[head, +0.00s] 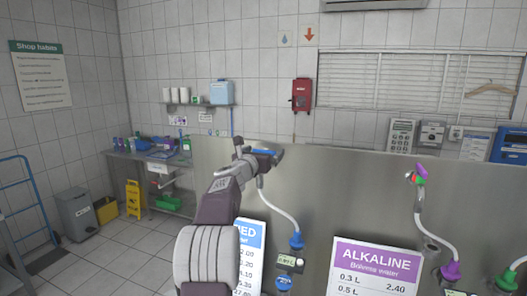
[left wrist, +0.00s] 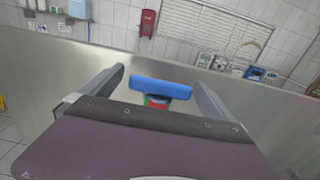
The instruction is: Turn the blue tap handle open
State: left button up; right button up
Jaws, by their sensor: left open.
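The blue tap handle (left wrist: 160,88) shows in the left wrist view as a bar lying crosswise, with a red and green part under it. My left gripper (left wrist: 159,78) is open, with one finger on each side of the handle. I see gaps between the handle's ends and the fingers. In the head view the blue handle (head: 263,152) is partly hidden by my left gripper (head: 268,157). A white hose curves down from there to a blue fitting (head: 296,241). My right gripper is not in view.
A purple tap handle (head: 421,170) with its own hose stands to the right. Price signs, one reading ALKALINE (head: 375,268), are on the steel panel (head: 340,190). A side table with bottles and a yellow floor sign (head: 133,198) are at the back left.

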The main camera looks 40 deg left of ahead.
pick_arm(q)
jog(key=shift+d, duration=0.15)
jog(key=c, duration=1.3)
jog(key=shift+r+m+h+p, duration=0.1)
jog(key=shift+m+h+p, duration=0.2)
jog(key=shift+h+p, duration=0.25)
jog(key=m+h+p, duration=0.3)
jog(key=h+p, duration=0.1)
jog(key=p, duration=0.2)
jog(key=m+h+p, duration=0.3)
jog(key=h+p, duration=0.2)
jog(key=p, duration=0.2)
jog(key=shift+r+h, duration=0.1)
jog(key=shift+h, duration=0.15)
jog(key=shift+f+m+h+p, duration=0.25)
jog(key=shift+m+h+p, duration=0.3)
jog(key=shift+p, duration=0.35)
jog(key=o, duration=1.3)
jog(key=shift+w, duration=0.1)
